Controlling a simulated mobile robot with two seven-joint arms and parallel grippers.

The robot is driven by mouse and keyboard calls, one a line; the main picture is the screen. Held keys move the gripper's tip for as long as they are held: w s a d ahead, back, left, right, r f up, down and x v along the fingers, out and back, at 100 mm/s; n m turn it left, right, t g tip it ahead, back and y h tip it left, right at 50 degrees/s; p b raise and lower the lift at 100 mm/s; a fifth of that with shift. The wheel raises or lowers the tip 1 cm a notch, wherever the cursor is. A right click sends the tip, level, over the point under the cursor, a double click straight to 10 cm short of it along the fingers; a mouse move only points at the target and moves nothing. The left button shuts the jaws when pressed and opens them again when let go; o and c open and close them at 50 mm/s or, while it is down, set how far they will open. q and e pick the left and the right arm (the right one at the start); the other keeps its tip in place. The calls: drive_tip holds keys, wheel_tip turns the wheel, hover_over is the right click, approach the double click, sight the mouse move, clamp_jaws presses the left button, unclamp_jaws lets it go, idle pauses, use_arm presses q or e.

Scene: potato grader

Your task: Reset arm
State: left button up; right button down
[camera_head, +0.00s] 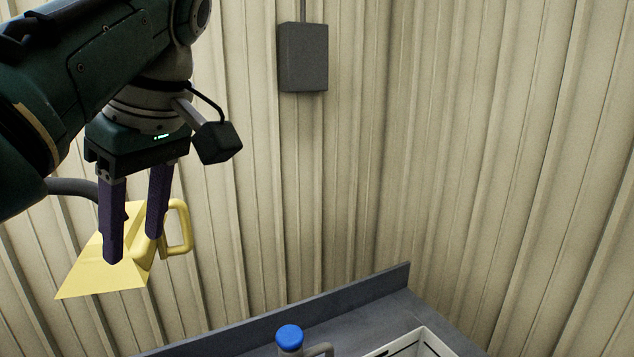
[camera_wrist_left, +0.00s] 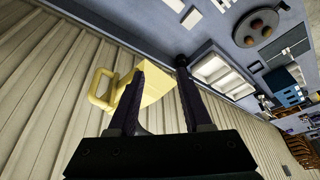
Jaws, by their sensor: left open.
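My left gripper (camera_head: 134,257) hangs from the upper left of the head view with its two dark purple fingers pointing down. The fingers are apart, and the gripper is open. A yellow scoop-like piece with a loop handle (camera_head: 180,228) shows behind the fingers, and they hide part of it. In the left wrist view the fingers (camera_wrist_left: 158,75) are spread too, and the yellow piece (camera_wrist_left: 155,88) shows beyond and between them. I cannot tell whether a finger touches it. My right gripper is not in view.
A grey bench (camera_head: 345,310) with a raised back edge stands at the bottom, holding a blue-capped item (camera_head: 289,338) and a white tray (camera_head: 426,340). Ribbed beige walls (camera_head: 450,150) meet in a corner. A dark grey box (camera_head: 303,57) is fixed to the wall.

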use_arm(q)
drive_tip(key=s+a+f+m+t+h+p, duration=0.1)
drive_tip(key=s+a+f+m+h+p, duration=0.1)
drive_tip(key=s+f+m+p, duration=0.7)
drive_tip(key=s+d+r+m+h, duration=0.1)
drive_tip(key=s+r+m, duration=0.2)
drive_tip(key=s, duration=0.5)
drive_tip(key=s+d+r+m+t+h+p, duration=0.1)
drive_tip(key=s+r+m, duration=0.3)
drive_tip(key=s, duration=0.4)
drive_tip(key=shift+s+p, duration=0.2)
drive_tip(key=shift+p, duration=0.1)
idle(0.4)
